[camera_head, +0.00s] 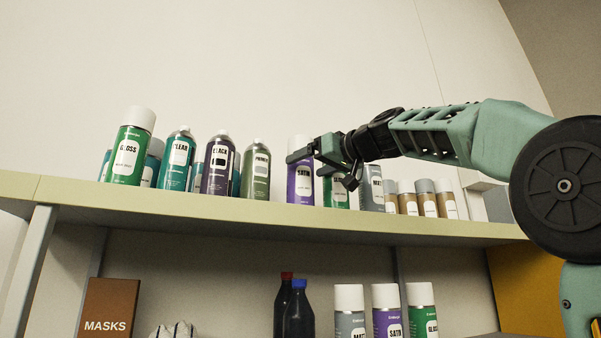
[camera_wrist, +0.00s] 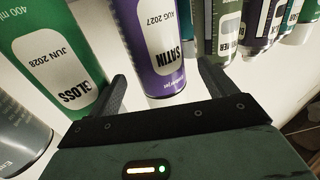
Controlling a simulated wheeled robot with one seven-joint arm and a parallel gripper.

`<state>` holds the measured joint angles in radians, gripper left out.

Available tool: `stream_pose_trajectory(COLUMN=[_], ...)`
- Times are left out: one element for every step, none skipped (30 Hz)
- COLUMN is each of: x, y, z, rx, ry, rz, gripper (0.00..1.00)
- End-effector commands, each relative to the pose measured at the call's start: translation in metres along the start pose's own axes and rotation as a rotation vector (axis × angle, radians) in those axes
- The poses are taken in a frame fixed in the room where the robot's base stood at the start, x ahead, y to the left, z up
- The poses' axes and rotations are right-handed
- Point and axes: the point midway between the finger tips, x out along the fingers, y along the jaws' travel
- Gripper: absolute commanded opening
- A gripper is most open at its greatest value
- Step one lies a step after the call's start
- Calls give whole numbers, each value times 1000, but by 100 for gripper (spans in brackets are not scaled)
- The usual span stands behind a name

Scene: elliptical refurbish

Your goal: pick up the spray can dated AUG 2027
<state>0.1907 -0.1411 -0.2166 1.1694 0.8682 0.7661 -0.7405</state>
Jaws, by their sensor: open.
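The purple SATIN spray can (camera_head: 300,187) with a white cap stands on the upper shelf in the head view, partly hidden by my gripper. In the wrist view the same purple can (camera_wrist: 155,55) shows the label "AUG 2027" and lies in line with the gap between my fingers. My gripper (camera_head: 322,167) is open beside and in front of this can at shelf height. In the wrist view my gripper (camera_wrist: 162,75) has its two fingers spread, one on each side of the can's near end. I cannot tell whether either finger touches it.
A green GLOSS can (camera_wrist: 55,50) dated JUN 2028 stands close by one finger. A grey can (camera_wrist: 20,130) is beside it. Several cans, including a PRIMER can (camera_head: 257,172), line the upper shelf (camera_head: 250,212). Bottles, cans and a MASKS box (camera_head: 108,308) are below.

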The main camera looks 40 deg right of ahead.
Motion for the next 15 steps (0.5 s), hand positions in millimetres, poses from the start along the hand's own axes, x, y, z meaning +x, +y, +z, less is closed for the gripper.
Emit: stream_pose_trajectory(x=[7,12,19,24,29,35,40,43,47,50,51,53,54,54,55], y=[0,1,0,0,0,0,0,0,0,0,0,0,0,0,0], z=[-1,-2,-2,-2,-2,-2,-2,-2,-2,-2,-1,-1,0,0,1], rx=[2,3,2,2,2,2,3,3,2,1,1,1,1,1,1], ry=[-4,-4,-6,-6,-5,-6,-5,-4,-3,-3,-3,-2,-2,-2,-2], rz=[-1,0,-1,-1,-1,-2,-2,-1,-1,-1,-1,0,0,0,0], gripper=[85,85,85,85,85,85,85,85,85,85,85,85,85,85,85])
